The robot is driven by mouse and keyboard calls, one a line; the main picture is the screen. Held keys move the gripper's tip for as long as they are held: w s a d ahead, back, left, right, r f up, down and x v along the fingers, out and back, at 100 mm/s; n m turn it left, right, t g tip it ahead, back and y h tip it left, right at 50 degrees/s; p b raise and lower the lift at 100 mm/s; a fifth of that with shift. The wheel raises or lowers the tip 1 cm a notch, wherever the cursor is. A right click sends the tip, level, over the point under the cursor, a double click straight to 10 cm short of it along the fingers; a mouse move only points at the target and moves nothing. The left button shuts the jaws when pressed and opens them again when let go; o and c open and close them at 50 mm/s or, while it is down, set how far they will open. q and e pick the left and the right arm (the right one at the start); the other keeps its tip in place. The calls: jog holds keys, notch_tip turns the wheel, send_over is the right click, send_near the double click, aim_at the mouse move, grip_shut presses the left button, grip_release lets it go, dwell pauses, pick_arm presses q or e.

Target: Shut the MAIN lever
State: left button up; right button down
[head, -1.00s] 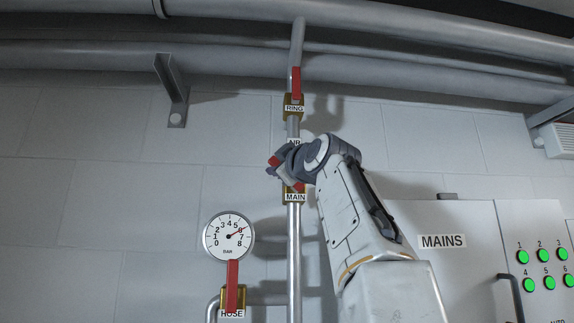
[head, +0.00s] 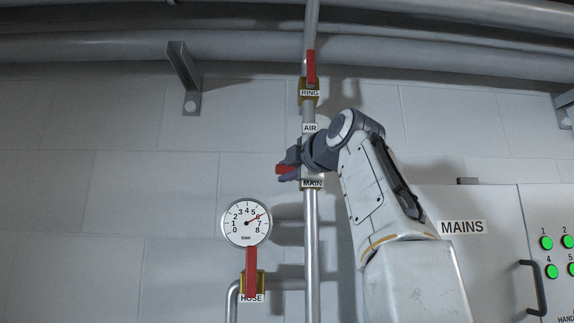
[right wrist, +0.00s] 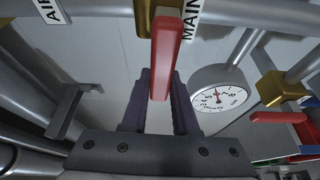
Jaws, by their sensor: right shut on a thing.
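The MAIN lever (head: 284,169) is red and sticks out to the left, roughly level, across the upright pipe above its MAIN label (head: 312,184). My right gripper (head: 290,164) is shut on this lever and hides part of it and most of its valve body. In the right wrist view the lever (right wrist: 165,50) runs from the brass valve in between the two dark fingers of the gripper (right wrist: 160,75). My left gripper is not in view.
Above is the red RING lever (head: 311,66), upright along the pipe. The MAINS cabinet (head: 490,205) is at right. Large pipes cross the top.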

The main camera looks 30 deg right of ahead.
jog(key=shift+f+n, duration=0.3)
jog(key=shift+n, duration=0.1)
jog(key=c, duration=0.7)
grip_release()
jog(key=shift+r, duration=0.1)
jog(key=shift+s, duration=0.15)
jog(key=s+b, duration=0.1)
jog(key=s, duration=0.2)
jog(key=s+b, duration=0.1)
jog(key=s, duration=0.6)
jog(key=shift+s+a+b, duration=0.1)
jog(key=shift+a+b, duration=0.3)
jog(key=shift+a, duration=0.1)
